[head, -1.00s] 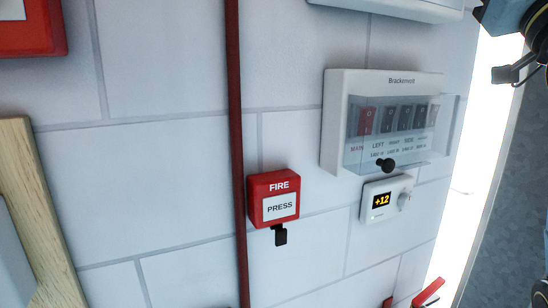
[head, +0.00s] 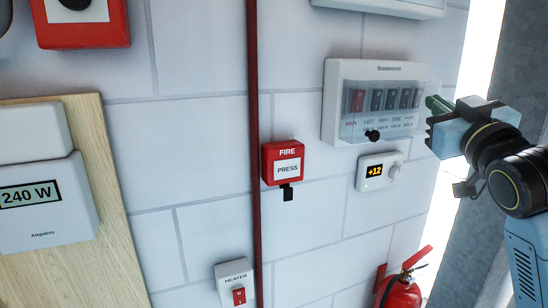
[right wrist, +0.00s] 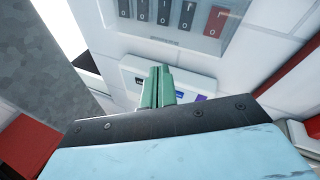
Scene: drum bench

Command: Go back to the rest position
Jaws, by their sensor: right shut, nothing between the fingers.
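My right gripper (head: 432,115) comes in from the right in the head view, beside the right edge of the white breaker box (head: 334,103). Its green fingers are together with nothing between them, as the right wrist view (right wrist: 158,86) also shows. I cannot tell whether it touches the box. The box's clear cover with a black knob (head: 373,135) hangs over a red switch and several dark ones. My left gripper is not in view.
A small white dial unit (head: 378,172) reads +12 below the box. A red FIRE button (head: 283,163) sits beside a red pipe (head: 253,110). A heater switch (head: 235,283), a 240 W meter (head: 45,205) and a red extinguisher (head: 400,291) are lower down.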

